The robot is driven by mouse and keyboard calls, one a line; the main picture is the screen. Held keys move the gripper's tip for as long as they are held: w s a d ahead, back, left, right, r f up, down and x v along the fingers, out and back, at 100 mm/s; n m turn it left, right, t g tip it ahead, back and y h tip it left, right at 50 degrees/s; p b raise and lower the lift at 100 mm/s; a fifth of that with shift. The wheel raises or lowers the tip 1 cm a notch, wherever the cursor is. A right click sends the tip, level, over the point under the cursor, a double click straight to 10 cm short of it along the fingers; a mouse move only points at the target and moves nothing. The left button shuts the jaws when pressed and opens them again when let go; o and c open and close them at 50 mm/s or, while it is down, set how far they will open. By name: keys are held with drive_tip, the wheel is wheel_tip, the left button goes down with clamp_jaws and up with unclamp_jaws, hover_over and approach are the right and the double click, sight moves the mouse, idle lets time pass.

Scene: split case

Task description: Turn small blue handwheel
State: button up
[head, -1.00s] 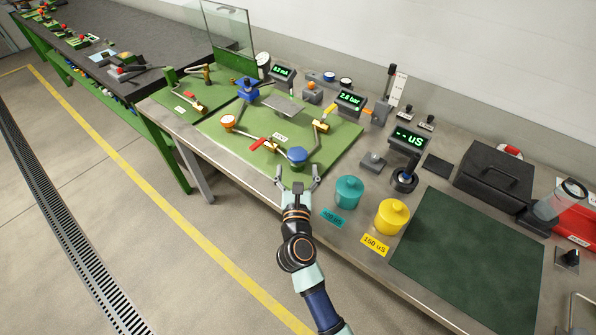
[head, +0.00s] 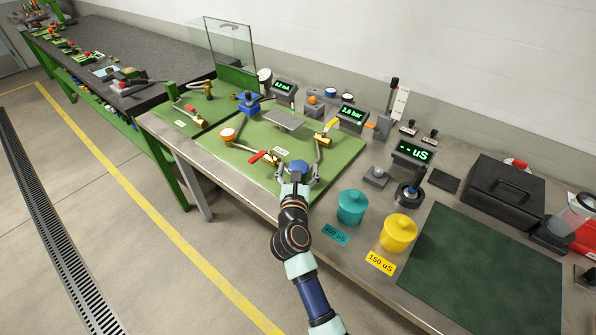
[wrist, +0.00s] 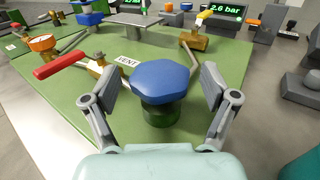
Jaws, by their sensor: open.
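The small blue handwheel (wrist: 160,82) is a rounded, many-sided cap on a dark green stem at the near edge of the green panel. It fills the middle of the wrist view, and it also shows in the head view (head: 299,167). My gripper (wrist: 160,100) is open, with one finger on each side of the handwheel. In the wrist view gaps show between both fingers and the wheel, so no contact is visible. In the head view my gripper (head: 297,176) partly covers the handwheel.
A red-handled valve (wrist: 60,65) and a VENT label (wrist: 128,60) are left of the handwheel. A yellow-handled valve (wrist: 200,30) is behind. Teal (head: 352,207) and yellow (head: 398,232) jars stand to the right.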

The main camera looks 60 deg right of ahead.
drive_tip(key=c, duration=1.2)
drive_tip(key=shift+o, duration=0.2)
drive_tip(key=shift+p, duration=0.35)
drive_tip(key=shift+r+t+p, duration=0.15)
drive_tip(key=shift+t+p, duration=0.15)
drive_tip(key=shift+p, duration=0.15)
drive_tip(key=shift+s+r+n+p, duration=0.15)
drive_tip(key=shift+n+p, duration=0.25)
drive_tip(key=shift+p, duration=0.4)
drive_tip(key=n+t+y+p, duration=0.1)
drive_tip(key=p, duration=0.2)
drive_tip(key=t+p, duration=0.2)
drive_tip(key=p, duration=0.1)
drive_tip(key=shift+d+r+n+y, duration=0.1)
drive_tip(key=shift+r+n+y, duration=0.1)
drive_tip(key=shift+n+y, duration=0.2)
drive_tip(key=n+t+y+p, duration=0.1)
drive_tip(key=n+t+p, duration=0.1)
drive_tip(key=p, duration=0.2)
drive_tip(key=shift+s+d+f+y, duration=0.1)
drive_tip(key=shift+f+y, duration=0.05)
drive_tip(key=shift+y, duration=0.25)
drive_tip(key=shift+f+n+t+y+p, duration=0.35)
drive_tip(key=shift+n+t+y+p, duration=0.45)
drive_tip(key=shift+t+y+p, duration=0.25)
